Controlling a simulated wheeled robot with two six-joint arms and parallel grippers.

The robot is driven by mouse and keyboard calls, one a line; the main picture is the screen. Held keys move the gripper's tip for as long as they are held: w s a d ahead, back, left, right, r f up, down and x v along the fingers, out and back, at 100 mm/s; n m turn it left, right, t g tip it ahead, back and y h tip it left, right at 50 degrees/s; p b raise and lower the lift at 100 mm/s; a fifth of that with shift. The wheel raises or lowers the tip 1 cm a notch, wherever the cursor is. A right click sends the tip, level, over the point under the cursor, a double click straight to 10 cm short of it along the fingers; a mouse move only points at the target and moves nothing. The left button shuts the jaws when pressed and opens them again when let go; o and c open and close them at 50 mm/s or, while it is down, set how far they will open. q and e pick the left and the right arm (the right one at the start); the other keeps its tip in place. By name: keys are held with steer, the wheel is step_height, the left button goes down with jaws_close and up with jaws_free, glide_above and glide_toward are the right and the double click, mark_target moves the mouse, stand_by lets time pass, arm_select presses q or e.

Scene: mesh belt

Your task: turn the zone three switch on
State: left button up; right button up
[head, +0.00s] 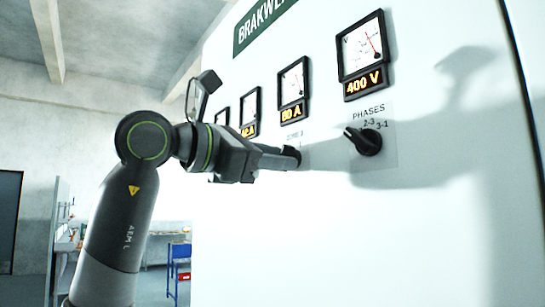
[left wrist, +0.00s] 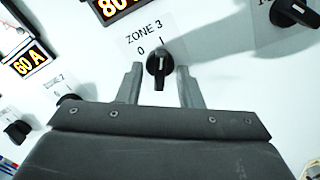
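The zone three switch (left wrist: 159,66) is a black rotary knob under the label ZONE 3, with marks 0 at its left and I above it. Its handle stands near vertical in the left wrist view and seems lined up with the I mark. In the head view the switch (head: 292,153) shows just past the finger ends, partly hidden. My left gripper (left wrist: 159,72) is open, one finger on each side of the knob, with gaps showing on both sides. It also shows in the head view (head: 284,157). My right gripper is in neither view.
The white panel (head: 300,240) carries a PHASES knob (head: 364,141) at the right and a zone 2 knob (left wrist: 68,98) at the left. Meters and lit displays, including 400 V (head: 367,83), sit above. A blue bench (head: 180,262) stands far back.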

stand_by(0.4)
arm_select(q)
steer(key=b+v, duration=0.6)
steer(key=v, duration=1.1)
steer(key=shift+s+a+b, duration=0.15)
steer(key=shift+b, duration=0.25)
steer(key=shift+r, duration=0.1)
